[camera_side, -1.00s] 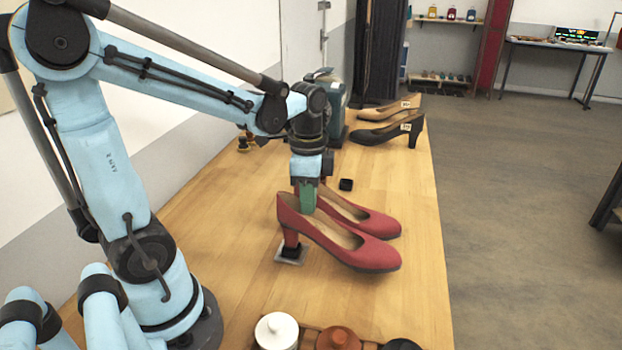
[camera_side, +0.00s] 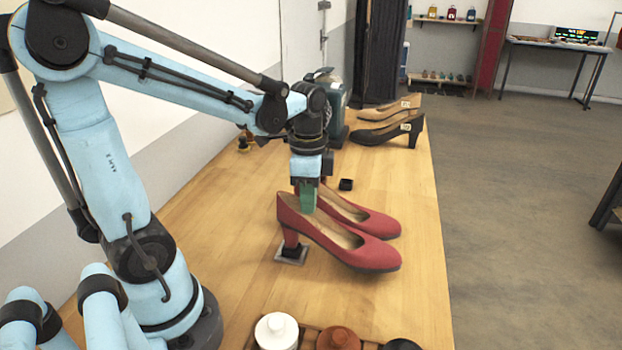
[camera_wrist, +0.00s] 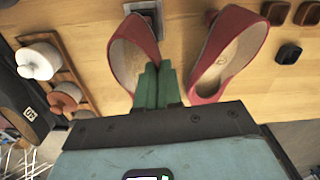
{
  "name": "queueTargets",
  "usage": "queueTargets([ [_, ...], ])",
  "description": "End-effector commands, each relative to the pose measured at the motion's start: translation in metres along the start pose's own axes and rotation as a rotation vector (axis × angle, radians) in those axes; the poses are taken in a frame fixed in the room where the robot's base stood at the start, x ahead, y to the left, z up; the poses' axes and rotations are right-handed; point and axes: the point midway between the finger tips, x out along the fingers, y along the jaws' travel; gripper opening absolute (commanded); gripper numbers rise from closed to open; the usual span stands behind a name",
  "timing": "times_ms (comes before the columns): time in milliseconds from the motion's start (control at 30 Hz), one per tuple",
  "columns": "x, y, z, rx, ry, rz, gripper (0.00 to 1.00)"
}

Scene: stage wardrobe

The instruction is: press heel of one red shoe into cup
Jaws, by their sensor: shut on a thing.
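Two red shoes stand side by side on the wooden table: the near one (camera_side: 345,248) and the far one (camera_side: 375,221). In the wrist view they are the left shoe (camera_wrist: 122,62) and the right shoe (camera_wrist: 228,58). My gripper (camera_side: 308,205) is shut on the near shoe's side wall towards the heel; its green fingers (camera_wrist: 157,88) are close together there. The near shoe's heel (camera_side: 291,237) is upright at a dark cup (camera_side: 291,251) on a small metal plate (camera_side: 283,259). I cannot tell how deep the heel sits in the cup.
A small black block-like piece (camera_side: 346,184) lies behind the shoes. Beige (camera_side: 392,108) and black (camera_side: 390,133) shoes stand at the table's far end, near a green machine (camera_side: 335,95). A rack with white (camera_side: 277,331) and brown (camera_side: 338,338) knobs is at the front. The table right of the shoes is clear.

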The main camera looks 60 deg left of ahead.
Motion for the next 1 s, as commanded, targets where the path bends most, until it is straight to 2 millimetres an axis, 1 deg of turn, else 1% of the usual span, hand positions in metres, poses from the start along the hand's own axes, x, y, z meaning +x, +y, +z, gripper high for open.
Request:
queueTargets([
  [1000, 0.0082, -0.0001, -0.0001, 0.0, 0.0, 0.0, 0.0],
])
